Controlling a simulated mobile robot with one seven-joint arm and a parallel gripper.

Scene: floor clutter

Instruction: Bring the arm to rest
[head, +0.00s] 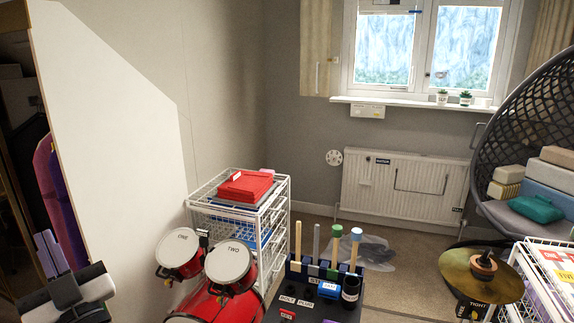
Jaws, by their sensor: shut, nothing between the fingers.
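My gripper (47,243) is at the lower left of the head view, its pale fingers pointing up from a black and white body. The fingers are together with nothing seen between them. It is in front of the white sloped panel and the dark opening at the left edge, apart from the drums and the drawer unit. The rest of my arm is mostly out of frame.
Red drums (231,264) and a white wire drawer unit (287,214) stand right of my gripper. A dark tool stand (315,302) is at bottom centre. A cymbal (458,278) and a hanging chair (483,145) are at right. Some carpet (395,290) is bare.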

